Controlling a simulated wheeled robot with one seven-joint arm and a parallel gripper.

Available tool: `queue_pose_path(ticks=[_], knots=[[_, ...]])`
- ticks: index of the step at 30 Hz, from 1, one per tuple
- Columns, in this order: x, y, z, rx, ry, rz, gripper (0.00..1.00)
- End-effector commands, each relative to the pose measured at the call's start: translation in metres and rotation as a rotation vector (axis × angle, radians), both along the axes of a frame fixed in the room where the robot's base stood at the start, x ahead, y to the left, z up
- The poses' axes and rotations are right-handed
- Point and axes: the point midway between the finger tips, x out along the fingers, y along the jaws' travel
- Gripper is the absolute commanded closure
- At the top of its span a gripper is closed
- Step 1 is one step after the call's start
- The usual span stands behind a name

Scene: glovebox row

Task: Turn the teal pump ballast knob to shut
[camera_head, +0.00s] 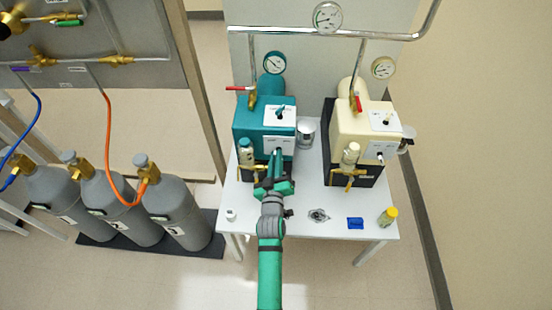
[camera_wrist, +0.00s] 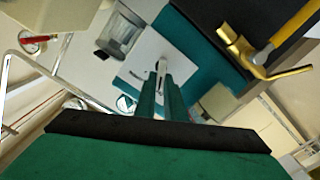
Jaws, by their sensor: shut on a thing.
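The teal pump (camera_head: 250,118) stands on the left of the white table. Its top carries a white plate with a small dark switch or knob (camera_head: 281,111), and its front carries a second white plate (camera_head: 285,141). My gripper (camera_head: 277,153) reaches up to that front plate and is shut on the ballast knob there. The fingers hide most of the knob, so its angle cannot be read. In the wrist view my two teal fingers (camera_wrist: 161,80) close together at the plate (camera_wrist: 178,69), with the teal body (camera_wrist: 205,58) beside them.
A cream pump (camera_head: 352,130) stands to the right on the table (camera_head: 335,205). A brass valve with a yellow handle (camera_head: 247,168) is close left of my gripper. Small items, including a blue one (camera_head: 355,223) and a yellow-capped jar (camera_head: 388,216), lie at the front. Grey gas cylinders (camera_head: 178,212) stand left.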

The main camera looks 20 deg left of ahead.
Motion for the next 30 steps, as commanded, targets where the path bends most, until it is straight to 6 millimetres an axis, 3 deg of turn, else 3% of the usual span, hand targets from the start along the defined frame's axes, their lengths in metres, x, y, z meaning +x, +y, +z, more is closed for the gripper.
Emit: queue_pose_path(ticks=[13,14,15,16,25,30], knots=[[0.000,0.001,-0.001,-0.015,-0.004,0.001,1.00],[0.000,0.001,-0.001,-0.015,-0.004,0.001,0.83],[0.000,0.001,-0.001,-0.014,-0.003,0.001,0.74],[0.000,0.001,-0.001,-0.014,-0.003,0.001,0.72],[-0.001,0.000,0.000,-0.013,-0.003,0.001,0.72],[-0.014,-0.003,-0.001,-0.013,-0.002,0.001,0.72]])
